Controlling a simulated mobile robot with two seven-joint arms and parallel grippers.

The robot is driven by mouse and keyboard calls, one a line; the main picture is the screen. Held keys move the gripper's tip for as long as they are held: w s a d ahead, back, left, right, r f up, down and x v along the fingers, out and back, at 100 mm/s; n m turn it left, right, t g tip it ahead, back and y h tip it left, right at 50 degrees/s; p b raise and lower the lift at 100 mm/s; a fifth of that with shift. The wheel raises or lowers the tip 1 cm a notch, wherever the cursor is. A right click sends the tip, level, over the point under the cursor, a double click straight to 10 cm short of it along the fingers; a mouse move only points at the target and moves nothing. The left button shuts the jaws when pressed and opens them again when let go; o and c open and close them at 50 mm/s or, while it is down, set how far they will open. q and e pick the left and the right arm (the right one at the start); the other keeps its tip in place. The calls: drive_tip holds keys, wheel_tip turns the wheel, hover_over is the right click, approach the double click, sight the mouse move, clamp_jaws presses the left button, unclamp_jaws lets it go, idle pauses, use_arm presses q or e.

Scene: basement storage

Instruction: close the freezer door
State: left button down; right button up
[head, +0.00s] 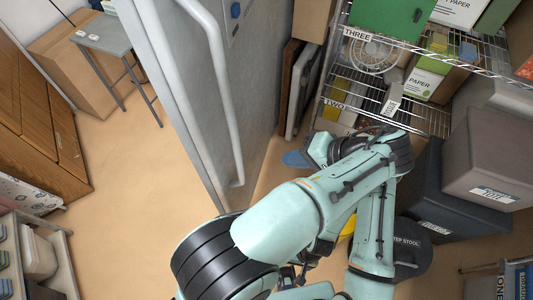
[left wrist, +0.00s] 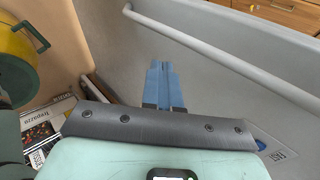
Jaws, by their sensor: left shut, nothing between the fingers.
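The freezer door (head: 255,95) is a tall light grey panel with a long pale bar handle (head: 215,85) near its free edge. It stands out into the room, its handle face turned right. In the left wrist view the door face (left wrist: 215,90) fills the right side, with the handle (left wrist: 215,55) crossing above. My left gripper (head: 295,159) is right of the door, on its handle side, past the bent arm. Its blue fingers (left wrist: 163,85) are shut together and empty, in front of the door face. I cannot tell whether they touch it. The freezer's inside is hidden.
A wire shelf (head: 385,95) with boxes and a fan stands behind right. Grey bins (head: 490,160) and a round step stool (head: 405,245) crowd the right. Flat panels (head: 300,85) lean behind the gripper. Floor left of the door (head: 140,190) is clear, up to a wooden cabinet (head: 35,130).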

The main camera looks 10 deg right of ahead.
sight(241, 156)
use_arm(q)
drive_tip(key=w+a+r+x, duration=0.1)
drive_tip(key=r+x, duration=0.1)
drive_tip(key=x, duration=1)
drive_tip(key=shift+w+a+f, duration=0.2)
drive_tip(key=shift+a, duration=0.1)
